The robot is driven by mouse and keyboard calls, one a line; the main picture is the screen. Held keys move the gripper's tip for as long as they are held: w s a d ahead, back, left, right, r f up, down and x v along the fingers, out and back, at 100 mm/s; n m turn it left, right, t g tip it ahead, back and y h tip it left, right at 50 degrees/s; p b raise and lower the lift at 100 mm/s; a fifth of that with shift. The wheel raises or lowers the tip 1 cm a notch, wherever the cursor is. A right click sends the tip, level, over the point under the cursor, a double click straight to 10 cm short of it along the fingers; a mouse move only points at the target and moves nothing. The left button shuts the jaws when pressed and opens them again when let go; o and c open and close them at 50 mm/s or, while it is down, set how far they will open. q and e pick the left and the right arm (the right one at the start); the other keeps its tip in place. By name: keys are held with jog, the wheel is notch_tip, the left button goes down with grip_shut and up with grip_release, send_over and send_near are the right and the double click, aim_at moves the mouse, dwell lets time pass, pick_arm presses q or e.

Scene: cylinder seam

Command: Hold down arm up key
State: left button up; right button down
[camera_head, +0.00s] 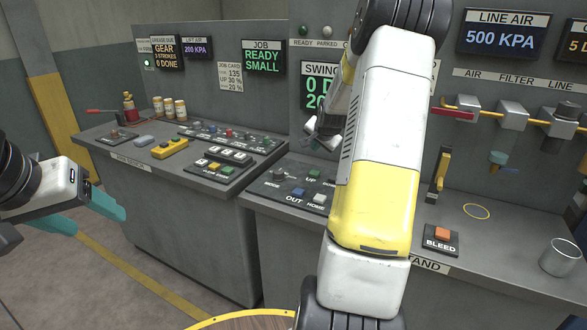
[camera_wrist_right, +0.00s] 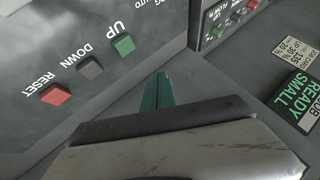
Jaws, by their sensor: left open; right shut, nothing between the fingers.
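In the head view a green key marked UP (camera_head: 315,173) sits on a sloped panel with a blue OUT key (camera_head: 298,192) and a white HOME key (camera_head: 319,197). My right arm crosses in front and covers the panel's right part. In the right wrist view a green UP key (camera_wrist_right: 124,44) stands beside a grey DOWN key (camera_wrist_right: 90,67) and a red RESET key (camera_wrist_right: 55,94), labels upside down. My right gripper (camera_wrist_right: 157,90) is shut and empty, apart from these keys. My left gripper (camera_head: 88,215) is open and empty, left of the left desk.
The left desk carries a yellow pendant (camera_head: 169,148), several keys and a job display (camera_head: 263,58). Floor is free in front of the left desk.

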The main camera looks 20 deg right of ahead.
aim_at(315, 174)
jog(key=shift+f, duration=3.4)
jog(key=shift+f, duration=0.4)
jog(key=shift+f, duration=0.5)
dwell(3.7)
